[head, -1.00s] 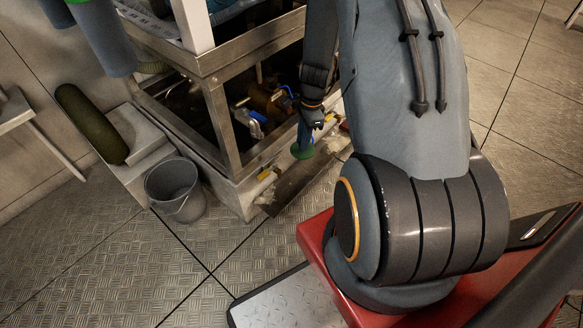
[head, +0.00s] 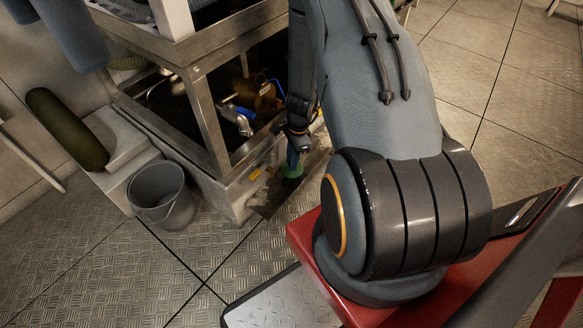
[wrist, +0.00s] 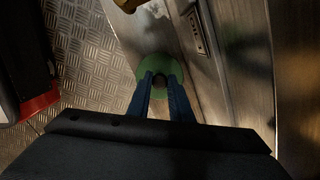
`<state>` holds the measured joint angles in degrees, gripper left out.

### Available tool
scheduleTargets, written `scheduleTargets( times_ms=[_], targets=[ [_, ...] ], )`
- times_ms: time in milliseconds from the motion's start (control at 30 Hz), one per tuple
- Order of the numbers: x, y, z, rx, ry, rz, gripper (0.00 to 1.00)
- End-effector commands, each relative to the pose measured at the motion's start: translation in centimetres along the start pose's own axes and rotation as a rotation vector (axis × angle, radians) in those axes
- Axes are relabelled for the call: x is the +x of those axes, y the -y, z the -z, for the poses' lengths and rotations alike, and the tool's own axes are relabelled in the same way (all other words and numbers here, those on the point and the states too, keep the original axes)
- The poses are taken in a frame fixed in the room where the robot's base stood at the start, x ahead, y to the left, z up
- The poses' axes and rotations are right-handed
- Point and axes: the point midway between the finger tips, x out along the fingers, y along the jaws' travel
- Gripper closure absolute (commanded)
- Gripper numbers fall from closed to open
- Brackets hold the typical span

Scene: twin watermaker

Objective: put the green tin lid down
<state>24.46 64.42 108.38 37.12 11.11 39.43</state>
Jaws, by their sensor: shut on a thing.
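The green tin lid (head: 292,171) is round and hangs at the end of my gripper (head: 293,160), low over a dark flat metal plate (head: 264,209) at the foot of the steel frame. In the wrist view the green lid (wrist: 146,66) sits at the tips of my blue fingers, and my gripper (wrist: 160,79) is shut on a small dark part at its middle. The fingers hide part of the lid. I cannot tell whether the lid touches the plate.
The steel frame (head: 203,110) with pipes and a blue-handled valve (head: 241,119) stands close beside my gripper. A grey bucket (head: 160,190) and a dark green cylinder (head: 66,128) on a pale step are at left. The patterned floor is clear in front.

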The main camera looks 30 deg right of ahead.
Motion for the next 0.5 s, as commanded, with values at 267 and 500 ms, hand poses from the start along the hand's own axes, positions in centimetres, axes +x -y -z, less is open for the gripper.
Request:
scheduleTargets(
  times_ms=[267,500],
  targets=[
    [3.5,-0.1,0.4,0.000,0.000,-0.002,1.00],
    [3.5,0.0,0.4,0.000,0.000,0.000,1.00]
  ],
)
